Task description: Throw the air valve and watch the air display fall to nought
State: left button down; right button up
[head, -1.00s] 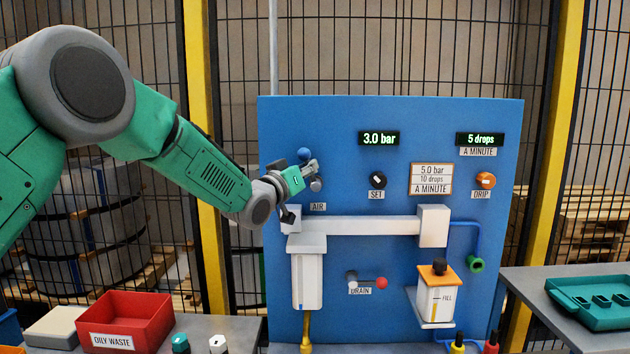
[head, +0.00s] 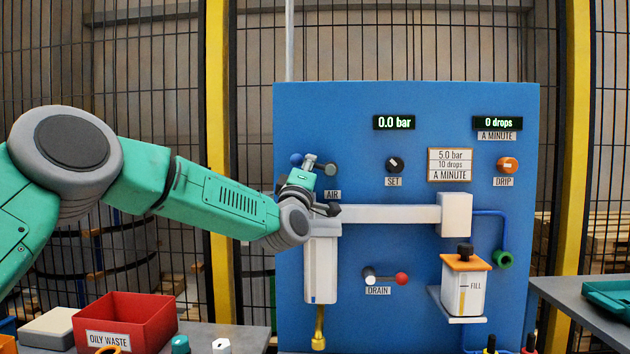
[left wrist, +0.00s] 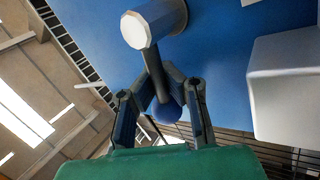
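The air valve is on the upper left of the blue panel, beside the AIR label (head: 333,194). Its grey hub (head: 330,168) and blue ball knob (head: 297,159) show in the head view, with the lever lying to the left. In the left wrist view the blue knob (left wrist: 167,112) sits between my fingers, below the pale hub (left wrist: 152,24). My left gripper (head: 306,168) is at the lever, its fingertips drawn in on the dark stem; the exact contact is partly hidden. The air display (head: 394,122) reads 0.0 bar. My right gripper is not in view.
The drip display (head: 497,124) reads 0 drops. The SET knob (head: 394,164), DRIP knob (head: 507,165) and red-tipped drain lever (head: 401,279) are on the panel. A white filter bowl (head: 320,268) hangs below my gripper. A red oily waste bin (head: 125,322) stands lower left.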

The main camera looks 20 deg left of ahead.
pick_arm(q)
jog(key=shift+f+n+g+y+b, duration=0.15)
jog(key=shift+f+n+y+b, duration=0.3)
jog(key=shift+n+y+b, duration=0.45)
jog(key=shift+f+n+g+y+b, duration=0.1)
jog(key=shift+f+n+y+b, duration=0.4)
jog(key=shift+n, duration=0.65)
jog(key=shift+f+n+g+y+b, duration=0.15)
jog(key=shift+f+n+y+b, duration=0.3)
jog(key=shift+n+y, duration=0.55)
jog(key=c, duration=1.7)
grip_release()
jog(key=shift+r, duration=0.1)
jog(key=shift+c, duration=0.2)
jog(key=shift+o, duration=0.8)
jog(key=shift+s+a+r+n, duration=0.15)
jog(key=shift+a+r+n, duration=0.05)
jog(key=shift+r+n, duration=0.05)
jog(key=v, duration=1.2)
